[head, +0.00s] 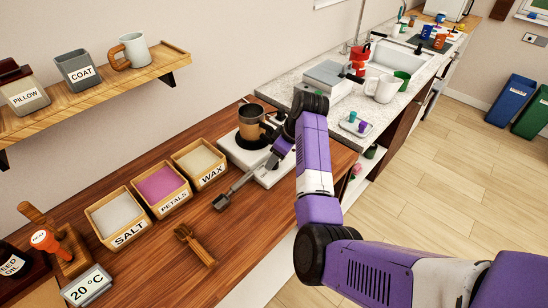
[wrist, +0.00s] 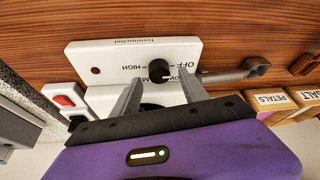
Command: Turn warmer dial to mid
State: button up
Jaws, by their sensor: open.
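The warmer is a white box (head: 241,159) on the wooden counter, with a brown vessel (head: 251,121) on top. In the wrist view its white panel (wrist: 108,56) carries a round black dial (wrist: 158,70). HIGH is printed left of the dial, OFF to its right, and a partly covered label lies lower right. I cannot tell exactly where the dial's mark points. My gripper (wrist: 161,75) is open, with one grey finger on each side of the dial in the picture. Contact is not visible. In the head view my gripper (head: 284,146) is at the warmer's front, hiding the dial.
A grey handled tool (wrist: 232,75) lies beside the warmer. Open boxes of salt (head: 117,232), petals (head: 179,202) and wax (head: 222,175) stand to its left in the head view.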

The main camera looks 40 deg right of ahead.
jog(key=shift+x, duration=0.8)
grip_shut()
